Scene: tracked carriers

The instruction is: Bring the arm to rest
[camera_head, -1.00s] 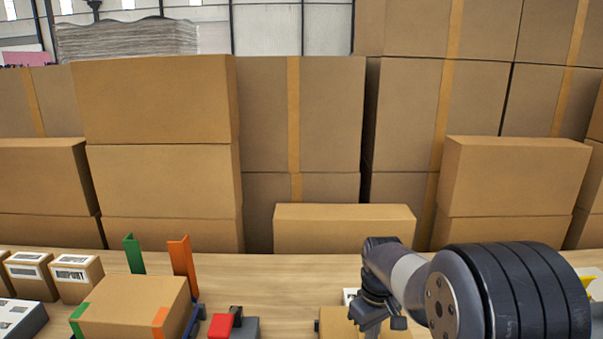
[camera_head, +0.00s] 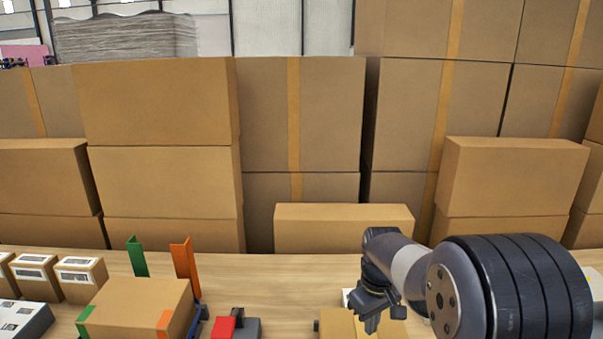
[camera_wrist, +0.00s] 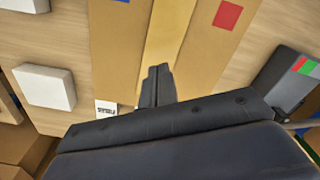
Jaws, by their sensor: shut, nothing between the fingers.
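My gripper (camera_head: 371,321) hangs at the lower right of the head view, pointing down in front of and over a cardboard box (camera_head: 337,323). My arm reaches in from the right edge. In the wrist view the fingers of my gripper (camera_wrist: 157,75) are together with nothing between them. Below them is the cardboard box (camera_wrist: 118,45) with a yellow tape stripe, a red square and a small white label. I cannot tell how far the fingertips are above it.
A carton (camera_head: 138,305) with green and orange corner pieces stands at the lower left. Small labelled boxes (camera_head: 80,278) are left of it. A red and grey device (camera_head: 237,326) sits between carton and gripper. Large stacked boxes (camera_head: 160,180) wall off the back. A white block (camera_wrist: 45,86) lies nearby.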

